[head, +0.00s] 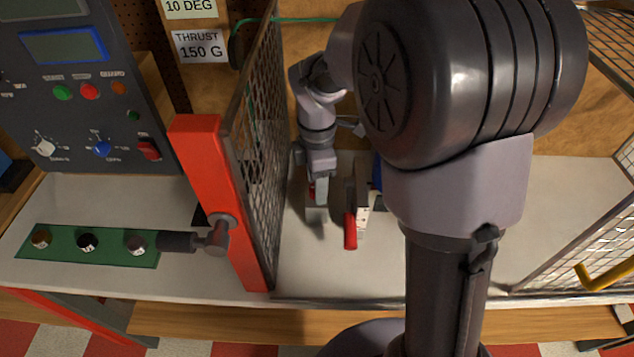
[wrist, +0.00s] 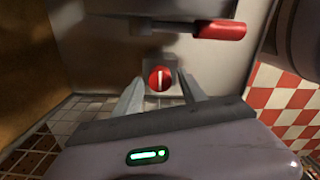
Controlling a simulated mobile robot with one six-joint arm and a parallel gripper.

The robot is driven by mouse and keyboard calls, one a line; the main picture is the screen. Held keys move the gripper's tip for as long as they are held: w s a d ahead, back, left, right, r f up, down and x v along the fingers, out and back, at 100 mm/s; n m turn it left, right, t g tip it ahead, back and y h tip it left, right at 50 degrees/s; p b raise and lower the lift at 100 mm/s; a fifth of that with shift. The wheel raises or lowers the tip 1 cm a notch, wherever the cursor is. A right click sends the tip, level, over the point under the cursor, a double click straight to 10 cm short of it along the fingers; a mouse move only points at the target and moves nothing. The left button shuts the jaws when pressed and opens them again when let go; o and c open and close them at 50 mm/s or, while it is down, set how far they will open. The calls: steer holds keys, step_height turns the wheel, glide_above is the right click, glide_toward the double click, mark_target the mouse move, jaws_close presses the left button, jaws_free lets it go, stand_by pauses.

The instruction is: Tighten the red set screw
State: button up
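The red set screw (wrist: 160,77) shows in the wrist view as a round red head with a pale, nearly upright slot. It sits on a grey block (wrist: 158,62). My gripper (wrist: 161,90) is open, with one finger to the left of the screw head and one to the right. Gaps show between head and fingers, and I see no contact. In the head view my gripper (head: 317,200) points down inside the mesh enclosure, and a little red shows beside its fingers; I cannot tell whether that is the screw.
A red-handled lever (head: 350,231) stands just right of my gripper; its handle also shows in the wrist view (wrist: 222,29). A red post with a mesh panel (head: 205,190) is on the left. Outside it are a green strip with knobs (head: 88,244) and a control panel (head: 85,90).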

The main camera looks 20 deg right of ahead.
jaws_close()
steer(key=shift+r+m, duration=0.1)
steer(key=shift+m, duration=0.2)
steer(key=m+p, duration=0.2)
steer(key=shift+m, duration=0.4)
steer(key=m+p, duration=0.1)
steer(key=m, duration=0.4)
steer(key=shift+m+p, duration=0.3)
steer(key=m, duration=0.4)
steer(key=shift+m, duration=2.4)
